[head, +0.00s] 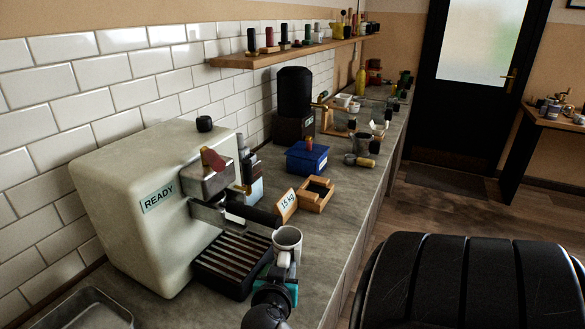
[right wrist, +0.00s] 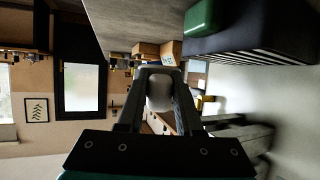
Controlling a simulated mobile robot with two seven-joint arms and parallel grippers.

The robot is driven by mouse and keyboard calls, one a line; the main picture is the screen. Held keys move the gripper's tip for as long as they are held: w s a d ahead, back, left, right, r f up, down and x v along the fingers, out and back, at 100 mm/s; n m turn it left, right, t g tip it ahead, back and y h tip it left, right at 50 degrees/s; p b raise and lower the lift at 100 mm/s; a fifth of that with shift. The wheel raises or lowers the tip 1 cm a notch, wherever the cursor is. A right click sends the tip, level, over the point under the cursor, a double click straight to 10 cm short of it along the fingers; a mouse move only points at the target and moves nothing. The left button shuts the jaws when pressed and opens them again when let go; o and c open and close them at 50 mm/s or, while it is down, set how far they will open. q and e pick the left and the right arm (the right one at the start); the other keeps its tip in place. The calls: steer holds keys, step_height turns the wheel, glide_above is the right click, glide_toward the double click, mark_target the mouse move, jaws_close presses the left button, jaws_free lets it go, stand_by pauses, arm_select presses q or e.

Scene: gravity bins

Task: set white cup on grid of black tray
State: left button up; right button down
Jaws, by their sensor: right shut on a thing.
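The white cup (head: 287,240) is in my right gripper (head: 283,262), just right of the black tray, above the grey counter. The cup is roughly upright, its open top facing up. In the right wrist view the cup (right wrist: 160,93) sits between the two fingers (right wrist: 160,75), which are shut on it. The black tray (head: 222,284) with its slatted grid (head: 232,256) lies under the front of the pale coffee machine. The grid looks empty. Part of the tray's right end is hidden behind the cup and gripper. My left gripper is not in view.
The coffee machine (head: 135,205) stands left, with a dark handle (head: 255,214) jutting out over the tray. A sign reading 15 kg (head: 287,205), a wooden box (head: 316,196) and a blue box (head: 307,158) stand behind. A metal pan (head: 88,309) lies at front left.

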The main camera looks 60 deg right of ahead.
mark_target(220, 260)
steer(key=w+a+b, duration=0.1)
steer(key=w+b, duration=0.1)
steer(key=w, duration=0.3)
steer(key=w+b, duration=0.2)
steer(key=w, duration=0.3)
steer(key=w+a+b, duration=0.1)
steer(key=w+b, duration=0.1)
steer(key=w, duration=0.4)
steer(key=shift+a+f, duration=0.2)
steer(key=shift+a, duration=0.1)
steer(key=shift+w+a+b, duration=0.1)
steer(key=shift+w+b, duration=0.6)
steer(key=shift+w, duration=0.1)
steer(key=shift+s+f+b, duration=0.15)
steer(key=shift+f+b, duration=0.2)
steer(key=shift+f, duration=0.15)
steer(key=shift+f+b, duration=0.45)
steer(key=shift+f, duration=0.05)
steer(key=c, duration=0.5)
jaws_free()
